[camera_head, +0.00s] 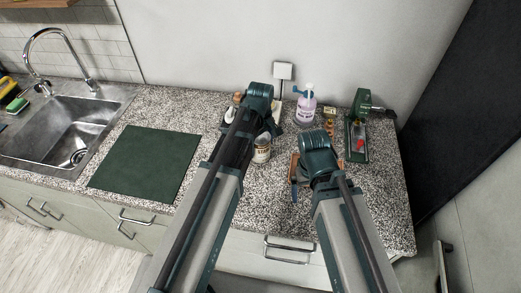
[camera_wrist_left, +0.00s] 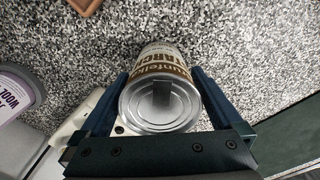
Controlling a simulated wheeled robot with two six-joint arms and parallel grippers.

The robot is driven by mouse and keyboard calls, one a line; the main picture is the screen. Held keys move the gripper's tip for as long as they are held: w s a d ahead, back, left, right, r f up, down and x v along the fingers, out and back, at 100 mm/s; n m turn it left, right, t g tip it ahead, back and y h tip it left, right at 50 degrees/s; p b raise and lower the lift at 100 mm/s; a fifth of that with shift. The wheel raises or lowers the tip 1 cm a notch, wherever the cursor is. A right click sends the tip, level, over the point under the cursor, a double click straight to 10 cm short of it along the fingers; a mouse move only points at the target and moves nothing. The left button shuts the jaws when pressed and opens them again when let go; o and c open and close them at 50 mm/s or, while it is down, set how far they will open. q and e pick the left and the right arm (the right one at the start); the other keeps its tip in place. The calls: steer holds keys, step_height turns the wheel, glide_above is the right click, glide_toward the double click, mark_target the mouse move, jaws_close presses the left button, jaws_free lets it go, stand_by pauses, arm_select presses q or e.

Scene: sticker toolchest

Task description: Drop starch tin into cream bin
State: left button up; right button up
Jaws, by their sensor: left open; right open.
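The starch tin (camera_head: 262,152), a cream can with a brown label and silver lid, stands on the speckled counter beside my left forearm. In the left wrist view the tin (camera_wrist_left: 160,100) sits between the spread fingers of my left gripper (camera_wrist_left: 160,74), lid toward the camera. The fingers are open on either side; I cannot tell whether they touch it. A cream-coloured object (camera_head: 277,112), possibly the cream bin, is partly hidden behind my left wrist. My right gripper (camera_head: 302,180) is open and mostly hidden below its wrist, near an orange-brown object (camera_head: 294,168).
A lilac bottle (camera_head: 305,108) stands at the back, with a green tool (camera_head: 358,135) to its right. A dark green mat (camera_head: 147,163) lies on the left of the counter by the sink (camera_head: 70,130). The counter's front right is clear.

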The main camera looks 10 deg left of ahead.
arm_select(q)
steer(key=shift+r, duration=0.1)
jaws_close()
stand_by(0.3)
arm_select(e)
steer(key=shift+r, duration=0.1)
